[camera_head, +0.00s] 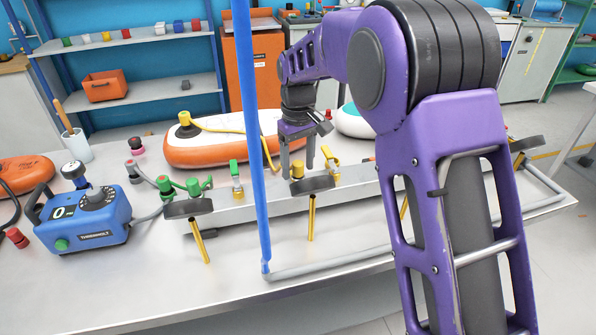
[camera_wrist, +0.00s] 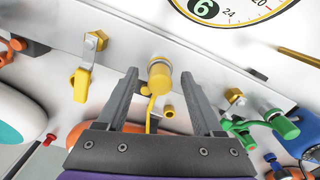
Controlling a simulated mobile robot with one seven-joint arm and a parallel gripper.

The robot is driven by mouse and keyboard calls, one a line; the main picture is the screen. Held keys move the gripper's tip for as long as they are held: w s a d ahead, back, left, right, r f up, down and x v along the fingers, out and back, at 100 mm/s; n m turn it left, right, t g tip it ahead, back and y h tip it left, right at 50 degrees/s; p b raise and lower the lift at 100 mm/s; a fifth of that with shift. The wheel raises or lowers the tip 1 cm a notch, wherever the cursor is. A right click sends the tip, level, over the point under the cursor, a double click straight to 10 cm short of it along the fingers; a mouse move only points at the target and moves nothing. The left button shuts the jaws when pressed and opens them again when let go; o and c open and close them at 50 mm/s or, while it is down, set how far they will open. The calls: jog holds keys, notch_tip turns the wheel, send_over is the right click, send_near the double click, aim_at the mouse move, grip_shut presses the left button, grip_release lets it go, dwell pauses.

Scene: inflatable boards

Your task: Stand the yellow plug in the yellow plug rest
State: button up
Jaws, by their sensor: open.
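A yellow cylindrical piece with a pale collar (camera_wrist: 160,75), apparently the yellow plug, is at the grey rail between my open fingers in the wrist view. A thin yellow line runs from it towards my gripper's palm. In the head view it is a small yellow piece (camera_head: 297,170) below my gripper (camera_head: 298,156). My gripper (camera_wrist: 170,82) is open, with a finger on each side of the piece and gaps showing. A short hollow yellow piece (camera_wrist: 169,112) lies just beside it, possibly the yellow plug rest. I cannot tell how the plug is seated.
A yellow lever valve (camera_head: 331,167) and a green one (camera_head: 237,178) flank the spot on the rail (camera_head: 260,203). Round gauges stand in front. An orange-and-white board (camera_head: 215,151) with a yellow hose lies behind. A blue upright post (camera_head: 254,130) and blue pump (camera_head: 85,221) are left.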

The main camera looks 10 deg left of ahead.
grip_shut()
dwell(0.3)
jog(key=shift+r, duration=0.1)
